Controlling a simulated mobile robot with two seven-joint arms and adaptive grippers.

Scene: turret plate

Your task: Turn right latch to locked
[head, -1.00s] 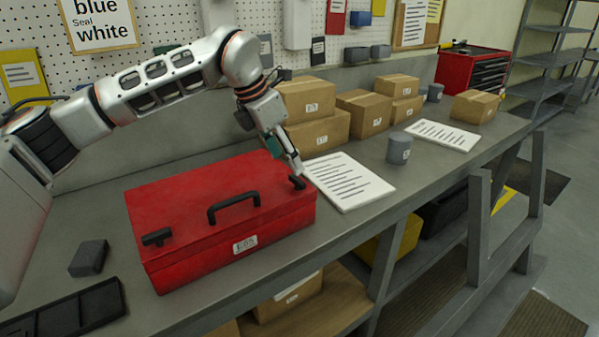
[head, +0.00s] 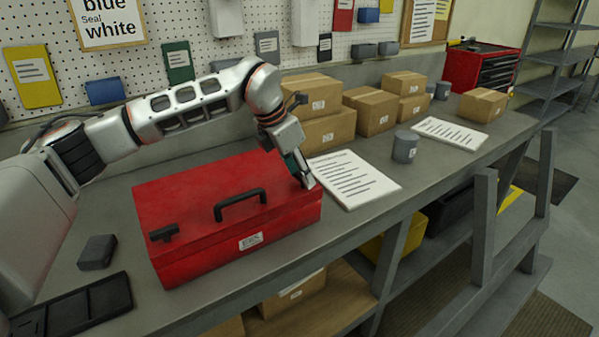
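A red toolbox (head: 190,200) sits on the grey workbench with its lid shut. A black carry handle (head: 240,204) is on the lid. A dark left latch (head: 164,232) lies near the front-left corner of the lid. My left gripper (head: 307,181) points down at the front-right corner of the lid, where the right latch is. Its fingers cover most or all of that latch, so I cannot tell its angle or whether the fingers grip it. My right gripper is not in view.
A white printed sheet (head: 353,178) lies right of the toolbox. A grey cylinder (head: 404,146) and several cardboard boxes (head: 370,111) stand behind it. A dark block (head: 97,252) and a black tray (head: 78,307) lie at the left. The bench's front edge is close to the toolbox.

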